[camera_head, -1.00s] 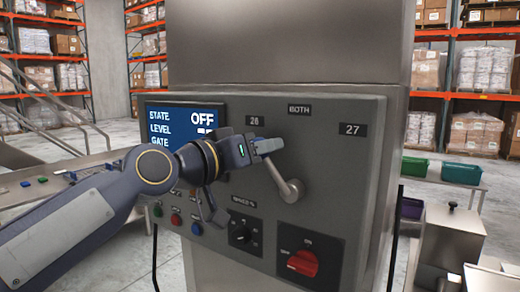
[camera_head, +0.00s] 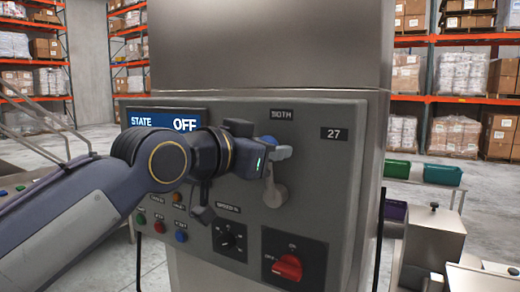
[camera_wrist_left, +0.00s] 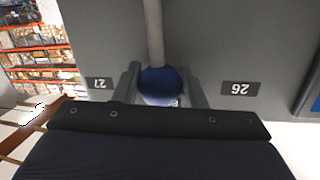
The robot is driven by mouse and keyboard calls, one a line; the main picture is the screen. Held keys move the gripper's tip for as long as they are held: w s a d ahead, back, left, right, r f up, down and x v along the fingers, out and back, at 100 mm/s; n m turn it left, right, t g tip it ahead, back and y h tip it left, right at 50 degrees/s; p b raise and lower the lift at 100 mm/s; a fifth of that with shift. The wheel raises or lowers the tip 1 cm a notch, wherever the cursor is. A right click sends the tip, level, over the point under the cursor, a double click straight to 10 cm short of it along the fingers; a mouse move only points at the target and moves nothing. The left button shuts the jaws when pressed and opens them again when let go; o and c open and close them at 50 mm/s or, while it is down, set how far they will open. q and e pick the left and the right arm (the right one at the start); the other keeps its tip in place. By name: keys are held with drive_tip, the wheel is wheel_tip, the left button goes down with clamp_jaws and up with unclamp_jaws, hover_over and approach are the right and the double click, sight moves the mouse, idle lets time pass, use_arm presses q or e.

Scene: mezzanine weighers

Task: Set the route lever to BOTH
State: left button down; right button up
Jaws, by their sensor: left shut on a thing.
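The route lever (camera_head: 273,180) is a grey metal arm on the control panel (camera_head: 325,200). It stands nearly upright from its pivot, its top below the BOTH label (camera_head: 282,114). My left gripper (camera_head: 277,153) is shut on the lever's blue knob (camera_head: 268,140). In the left wrist view the blue knob (camera_wrist_left: 160,86) sits between the two fingers, with the lever rod (camera_wrist_left: 154,35) behind it. That view shows the 27 label (camera_wrist_left: 99,83) and the 26 label (camera_wrist_left: 241,88) upside down on either side. My arm hides the 26 label in the head view. My right gripper is not in view.
A screen (camera_head: 165,121) reads STATE OFF, its lower part hidden by my arm. Below are coloured buttons, a black speed knob (camera_head: 230,241) and a red rotary switch (camera_head: 288,267). A green bin (camera_head: 442,174) and a steel box (camera_head: 433,235) stand at right.

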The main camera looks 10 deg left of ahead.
use_arm(q)
drive_tip(key=shift+s+d, duration=0.1)
drive_tip(key=shift+d, duration=0.1)
idle(0.4)
drive_tip(key=c, duration=0.9)
unclamp_jaws()
drive_tip(key=shift+s, duration=0.1)
drive_tip(key=shift+s+a+b, duration=0.2)
drive_tip(key=shift+s+b, duration=0.1)
drive_tip(key=b+v, duration=0.1)
drive_tip(key=v, duration=0.6)
drive_tip(key=shift+r+b, duration=0.1)
drive_tip(key=shift+b, duration=0.3)
